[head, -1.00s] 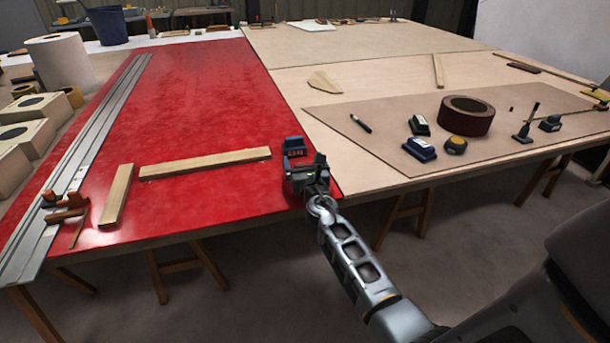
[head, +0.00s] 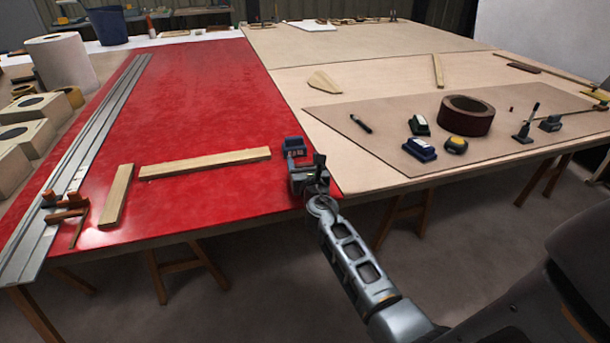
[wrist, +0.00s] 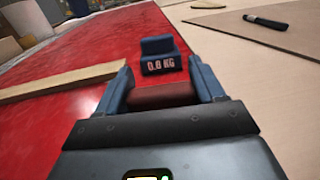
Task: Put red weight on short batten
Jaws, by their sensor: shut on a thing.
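The short batten (head: 116,194) is a pale wooden strip lying on the red sheet at the left of the head view. My gripper (head: 307,172) is over the red sheet's near right corner, well to the right of that batten. In the wrist view its blue fingers (wrist: 162,84) stand apart with a dark red block, the red weight (wrist: 162,96), between them. Only a part of the red weight shows; the gripper body hides the rest. A dark blue weight marked 0.8 KG (wrist: 159,55) stands just beyond the fingers; it also shows in the head view (head: 293,146).
A longer batten (head: 205,162) lies between my gripper and the short one. A clamp (head: 66,208) and a metal rail (head: 98,128) are at the left. A tape roll (head: 466,115) and several small tools lie on the brown board at the right.

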